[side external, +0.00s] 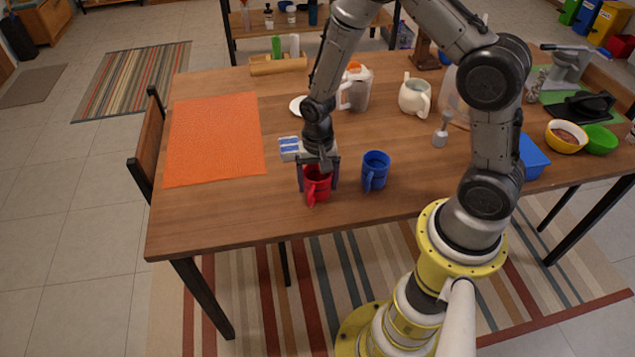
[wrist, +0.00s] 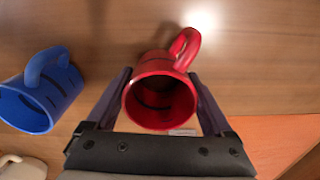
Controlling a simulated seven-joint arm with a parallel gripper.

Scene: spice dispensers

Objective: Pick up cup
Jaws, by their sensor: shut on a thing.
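A red cup (side external: 318,187) stands near the front edge of the wooden table, and it also shows in the wrist view (wrist: 155,75) with its handle pointing away from my gripper. My gripper (side external: 319,178) is above it, with one finger on each side of the cup, shut on its body. The fingers also show in the wrist view (wrist: 160,98). A blue cup (side external: 375,171) stands just to the right of the red one in the side view, and it shows at the left in the wrist view (wrist: 42,90). I cannot tell whether the red cup touches the table.
An orange mat (side external: 214,140) lies to the left. A small blue and white item (side external: 289,148) is close behind my gripper. A white pitcher (side external: 414,97) and a grey-white jug (side external: 357,88) stand farther back. The front left table is clear.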

